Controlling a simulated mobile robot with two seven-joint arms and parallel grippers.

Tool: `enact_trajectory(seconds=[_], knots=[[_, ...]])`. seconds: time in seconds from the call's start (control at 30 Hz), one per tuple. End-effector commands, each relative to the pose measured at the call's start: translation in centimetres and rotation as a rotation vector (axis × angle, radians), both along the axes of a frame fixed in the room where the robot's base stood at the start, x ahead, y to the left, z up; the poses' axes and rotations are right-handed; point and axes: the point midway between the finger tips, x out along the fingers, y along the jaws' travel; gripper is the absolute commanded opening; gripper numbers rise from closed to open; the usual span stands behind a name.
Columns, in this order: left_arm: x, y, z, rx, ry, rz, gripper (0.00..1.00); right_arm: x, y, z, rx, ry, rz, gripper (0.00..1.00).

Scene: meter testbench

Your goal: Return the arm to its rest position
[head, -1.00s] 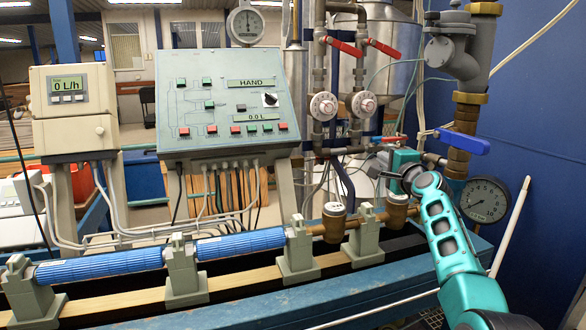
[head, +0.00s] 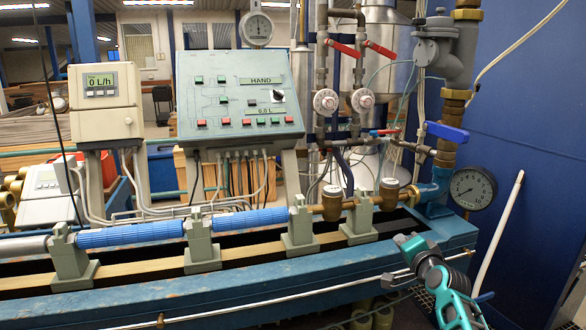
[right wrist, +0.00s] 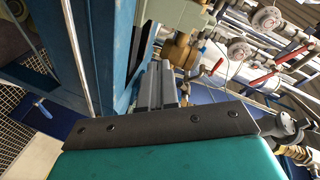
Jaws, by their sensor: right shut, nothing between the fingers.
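My right arm, teal and grey, comes in at the lower right of the head view. Its gripper (head: 399,281) hangs in front of the blue bench's front edge, low and clear of the valves and meters. In the right wrist view the gripper's dark fingers (right wrist: 159,88) lie together with nothing between them. My left gripper is in neither view.
The blue bench (head: 330,275) carries blue pipes (head: 130,234), brass meters (head: 332,203) and a pressure gauge (head: 473,188). The control panel (head: 240,93) stands behind. Pipes with red levers (head: 343,49) and a blue valve handle (head: 447,132) rise at the right. A white rod (head: 498,232) leans at the right.

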Motion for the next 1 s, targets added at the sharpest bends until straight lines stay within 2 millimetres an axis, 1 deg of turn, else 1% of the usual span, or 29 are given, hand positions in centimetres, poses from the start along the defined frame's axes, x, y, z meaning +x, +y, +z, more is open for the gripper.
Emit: enact_trajectory(seconds=[0.03,0.07,0.1,0.17,0.2,0.27,0.3,0.37,0.4,0.43,0.47,0.5,0.57,0.6,0.7,0.8,0.83,0.9,1.0], knots=[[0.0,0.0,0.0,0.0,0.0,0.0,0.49,-2.3,0.1,-3.1,-0.082,0.033,0.014,0.0],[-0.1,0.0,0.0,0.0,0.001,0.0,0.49,-3.5,0.2,-4.5,-0.131,0.047,0.023,0.0],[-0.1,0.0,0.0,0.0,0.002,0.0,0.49,-5.2,0.4,-6.3,-0.196,0.064,0.039,0.0],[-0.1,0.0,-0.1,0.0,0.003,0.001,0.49,-7.8,0.8,-8.8,-0.291,0.091,0.067,0.0],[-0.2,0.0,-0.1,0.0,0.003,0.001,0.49,-9.7,1.2,-10.3,-0.352,0.108,0.088,0.0],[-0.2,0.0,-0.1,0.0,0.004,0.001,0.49,-12.6,1.7,-12.5,-0.441,0.13,0.123,0.0],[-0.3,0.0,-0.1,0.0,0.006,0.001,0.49,-14.5,2.1,-13.8,-0.499,0.146,0.149,0.0],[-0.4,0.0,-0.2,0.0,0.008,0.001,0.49,-17.6,2.8,-15.4,-0.582,0.165,0.19,0.0],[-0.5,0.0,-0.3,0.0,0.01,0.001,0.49,-19.6,3.3,-16.4,-0.635,0.177,0.221,0.0],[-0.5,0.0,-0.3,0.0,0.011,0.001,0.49,-21.2,3.7,-17.1,-0.674,0.186,0.244,0.0],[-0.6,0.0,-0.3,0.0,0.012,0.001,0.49,-22.8,4.1,-17.7,-0.71,0.192,0.268,0.0],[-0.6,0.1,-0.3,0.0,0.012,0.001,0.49,-24.9,4.7,-18.4,-0.759,0.201,0.301,0.0],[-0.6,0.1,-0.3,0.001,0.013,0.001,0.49,-28.0,5.5,-19.2,-0.825,0.212,0.351,0.0],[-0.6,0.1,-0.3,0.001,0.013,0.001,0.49,-30.0,6.0,-19.6,-0.867,0.217,0.382,0.0],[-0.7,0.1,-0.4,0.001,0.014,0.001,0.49,-34.1,7.2,-20.0,-0.949,0.223,0.453,0.0],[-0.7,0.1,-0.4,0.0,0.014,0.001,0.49,-37.0,8.1,-20.0,-1.003,0.224,0.504,0.0],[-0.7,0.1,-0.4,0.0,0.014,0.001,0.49,-37.6,8.3,-20.0,-1.013,0.223,0.514,0.0],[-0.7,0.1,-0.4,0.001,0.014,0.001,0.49,-38.6,8.6,-19.9,-1.034,0.223,0.532,0.0],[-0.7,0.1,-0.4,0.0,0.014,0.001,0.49,-39.1,8.8,-19.9,-1.045,0.222,0.542,0.0]])
